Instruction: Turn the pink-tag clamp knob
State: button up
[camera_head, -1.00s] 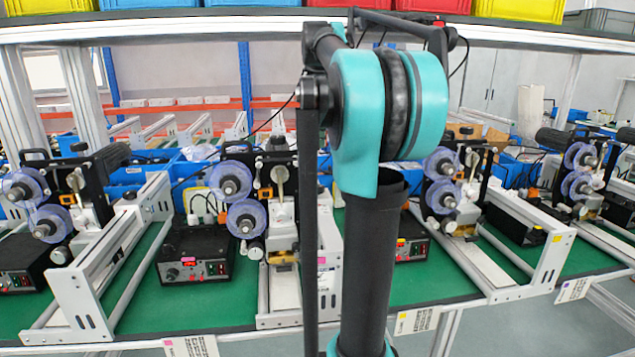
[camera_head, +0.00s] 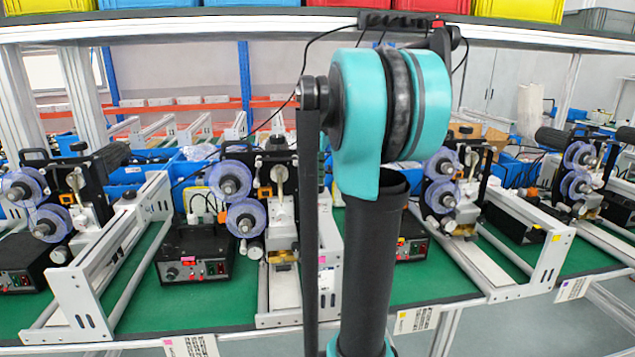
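The middle coder machine (camera_head: 262,200) carries a small pink tag (camera_head: 322,259) on its white frame. Two clear purple-blue reels stand on its black front plate. A pale knob with a stem (camera_head: 279,174) sits beside the reels; it may be the clamp knob, but I cannot tell for sure. My teal and black arm stands in front of the machine's right side and hides part of it. My gripper is not in view.
A black control box (camera_head: 195,256) sits left of the middle machine on the green bench (camera_head: 245,311). Similar machines stand left and right; the one on the right has a yellow tag (camera_head: 556,239). An overhead shelf (camera_head: 230,29) holds red and yellow bins.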

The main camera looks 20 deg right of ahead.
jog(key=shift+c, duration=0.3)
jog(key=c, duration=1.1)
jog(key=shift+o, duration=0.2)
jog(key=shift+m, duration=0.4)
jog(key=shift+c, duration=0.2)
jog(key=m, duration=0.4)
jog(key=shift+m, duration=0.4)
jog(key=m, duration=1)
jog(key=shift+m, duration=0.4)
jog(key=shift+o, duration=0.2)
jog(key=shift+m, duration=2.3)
